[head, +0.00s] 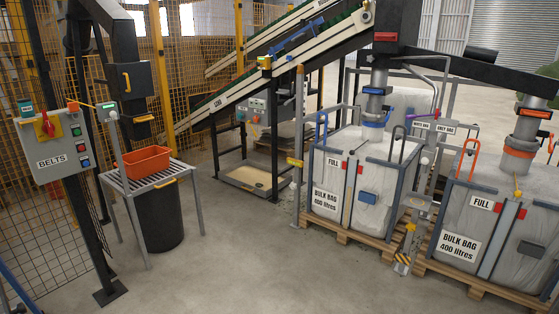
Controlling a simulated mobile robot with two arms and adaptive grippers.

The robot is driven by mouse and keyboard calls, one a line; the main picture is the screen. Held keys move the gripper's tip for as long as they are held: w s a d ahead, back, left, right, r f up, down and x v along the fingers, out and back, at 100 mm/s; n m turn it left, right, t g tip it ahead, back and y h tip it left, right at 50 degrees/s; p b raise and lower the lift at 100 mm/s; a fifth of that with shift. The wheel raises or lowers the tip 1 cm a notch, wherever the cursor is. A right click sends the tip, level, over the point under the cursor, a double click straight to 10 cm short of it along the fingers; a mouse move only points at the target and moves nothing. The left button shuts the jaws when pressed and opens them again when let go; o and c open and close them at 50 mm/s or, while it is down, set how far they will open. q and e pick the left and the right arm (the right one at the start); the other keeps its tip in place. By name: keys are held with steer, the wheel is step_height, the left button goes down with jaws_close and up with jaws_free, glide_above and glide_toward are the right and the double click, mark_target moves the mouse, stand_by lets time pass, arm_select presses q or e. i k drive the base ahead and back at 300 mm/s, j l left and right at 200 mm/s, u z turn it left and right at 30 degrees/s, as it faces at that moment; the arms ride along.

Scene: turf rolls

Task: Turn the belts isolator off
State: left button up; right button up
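A grey control box (62,146) labelled BELTS stands at the left of the head view, in front of the yellow mesh fence. On its upper left is a red rotary isolator handle (46,124) on a yellow plate. The handle looks roughly upright, but it is too small to read its on or off marking. Several small push buttons (77,132) run down the box's right side. Neither of my grippers shows in this view.
A slatted metal stand (150,177) with an orange bin (146,160) is right of the box, with a black tub (160,220) below. Inclined conveyors (290,70) rise behind. Bulk bags (350,185) on pallets fill the right. The concrete floor (260,265) in front is clear.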

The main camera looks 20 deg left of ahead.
mark_target(48, 128)
steer(key=i+u, duration=0.25)
steer(key=u, duration=0.15)
steer(key=i+u, duration=0.25)
steer(key=u, duration=0.15)
steer(key=i+u, duration=0.25)
steer(key=u, duration=0.2)
steer(key=i+l+u, duration=0.25)
steer(key=u, duration=0.15)
steer(key=i+l+u, duration=0.15)
steer(key=u, duration=0.25)
steer(key=i+l+u, duration=0.4)
steer(key=i+u, duration=0.15)
steer(key=i, duration=0.1)
